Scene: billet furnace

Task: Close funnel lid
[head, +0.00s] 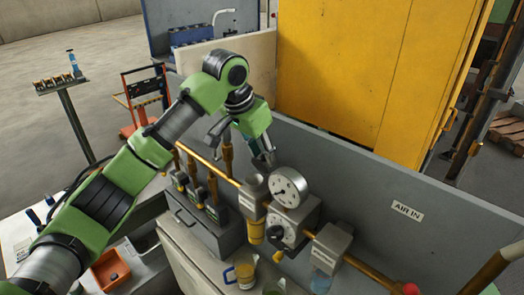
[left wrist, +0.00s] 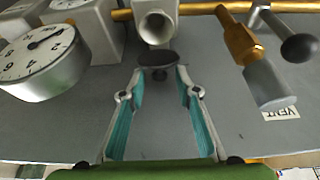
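In the left wrist view the funnel (left wrist: 156,24) is a grey, open-mouthed tube on a square block below a brass pipe. Its mouth shows uncovered. A dark round disc (left wrist: 158,58), which looks like the funnel lid, stands out just below the mouth. My left gripper (left wrist: 158,72) is open, its two teal-padded fingers on either side of the disc near their tips. I cannot tell whether they touch it. My right gripper is not in view.
A round gauge (head: 288,187) stands close to the left gripper. A brass valve with a grey end (left wrist: 268,82) and a black-knobbed lever (left wrist: 298,47) are on the other side. A grey panel (head: 350,180) runs behind. A cup (head: 245,272) stands below.

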